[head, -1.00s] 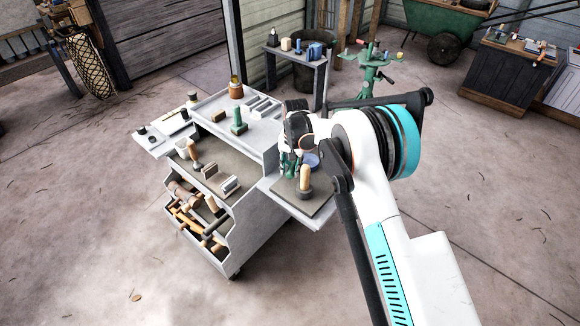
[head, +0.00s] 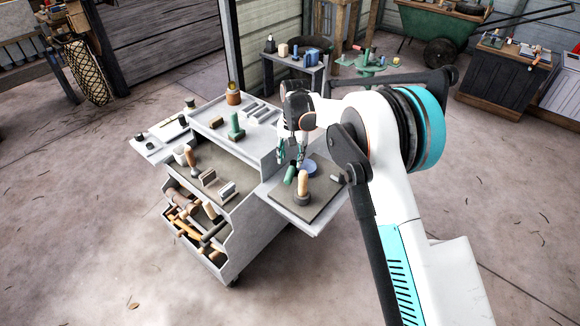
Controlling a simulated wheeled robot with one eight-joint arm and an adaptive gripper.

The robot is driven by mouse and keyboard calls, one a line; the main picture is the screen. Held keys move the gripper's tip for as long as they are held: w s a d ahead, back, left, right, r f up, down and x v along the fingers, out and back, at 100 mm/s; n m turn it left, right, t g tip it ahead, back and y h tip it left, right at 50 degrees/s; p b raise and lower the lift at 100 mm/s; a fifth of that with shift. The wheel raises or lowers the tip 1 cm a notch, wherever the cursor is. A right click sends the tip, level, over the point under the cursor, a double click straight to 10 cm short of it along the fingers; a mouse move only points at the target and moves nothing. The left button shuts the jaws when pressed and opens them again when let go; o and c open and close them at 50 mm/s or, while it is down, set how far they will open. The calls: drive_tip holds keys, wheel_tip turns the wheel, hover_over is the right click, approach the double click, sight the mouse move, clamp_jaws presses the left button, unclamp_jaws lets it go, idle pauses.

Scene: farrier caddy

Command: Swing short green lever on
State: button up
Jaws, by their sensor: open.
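A short green lever (head: 290,175) shows at the left of the caddy's side tray (head: 325,208), leaning and partly behind nearby things. A tan-handled piece on a dark round base (head: 302,198) stands just in front and to the right of it. My gripper (head: 300,160) points down over the tray, open, its fingertips just above and behind the green lever. I see no hold on the lever, but contact cannot be made out at this size. The lever's lower end and mount are hard to see.
A blue round piece (head: 310,167) and a small grey piece (head: 337,178) are on the tray near my gripper. A green upright piece (head: 236,127) stands on the caddy's top shelf, left of my gripper. Open floor lies in front of the caddy.

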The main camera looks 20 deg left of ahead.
drive_tip(key=shift+d+r, duration=0.1)
drive_tip(key=shift+r, duration=1.6)
